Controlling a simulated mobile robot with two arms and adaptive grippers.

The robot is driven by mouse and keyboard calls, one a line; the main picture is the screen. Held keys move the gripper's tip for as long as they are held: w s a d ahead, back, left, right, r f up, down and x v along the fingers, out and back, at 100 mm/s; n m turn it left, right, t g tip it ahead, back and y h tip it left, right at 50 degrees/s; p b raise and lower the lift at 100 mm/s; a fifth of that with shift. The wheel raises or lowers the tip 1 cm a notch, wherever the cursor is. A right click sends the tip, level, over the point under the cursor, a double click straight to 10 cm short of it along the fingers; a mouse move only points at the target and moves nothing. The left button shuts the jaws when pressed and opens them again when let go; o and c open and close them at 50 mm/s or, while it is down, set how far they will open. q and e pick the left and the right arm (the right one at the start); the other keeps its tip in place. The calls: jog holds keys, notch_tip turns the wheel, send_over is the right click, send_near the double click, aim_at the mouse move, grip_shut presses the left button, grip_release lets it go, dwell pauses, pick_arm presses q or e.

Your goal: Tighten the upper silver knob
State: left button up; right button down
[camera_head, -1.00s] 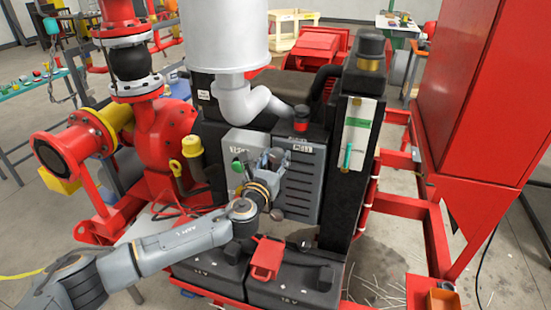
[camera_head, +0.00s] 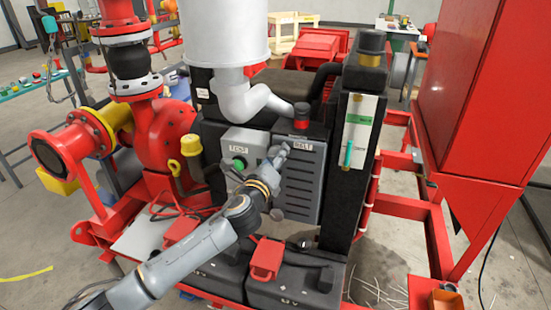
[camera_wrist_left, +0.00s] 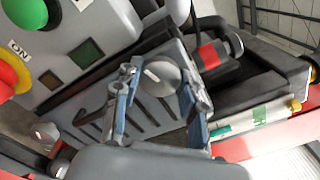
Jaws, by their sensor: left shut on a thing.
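The upper silver knob (camera_wrist_left: 161,77) is round and sits on the slotted grey belt guard (camera_head: 305,185). In the left wrist view it lies between the two fingers of my left gripper (camera_wrist_left: 157,80), which is shut on it. In the head view my left gripper (camera_head: 279,153) reaches the guard's upper left part and hides this knob. A lower silver knob (camera_head: 277,214) shows below, at the guard's lower left edge, free of the gripper. My right gripper is in neither view.
A grey control box (camera_head: 243,146) with a green button (camera_head: 239,163) stands just left of the gripper. A red-capped black cylinder (camera_head: 301,117) is above the guard. A grey exhaust pipe (camera_head: 240,100) rises above the box. Black cases (camera_head: 290,285) with red parts lie below.

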pick_arm(q)
jog(key=n, duration=0.7)
jog(key=shift+n+b, duration=0.3)
jog(key=shift+b, duration=0.1)
jog(key=n, duration=0.6)
jog(key=shift+n, duration=0.3)
jog(key=o, duration=1.2)
jog(key=shift+c, duration=0.2)
jog(key=shift+s, duration=0.1)
jog(key=v, duration=1.1)
jog(key=shift+s+a, duration=0.2)
jog(key=shift+s, duration=0.15)
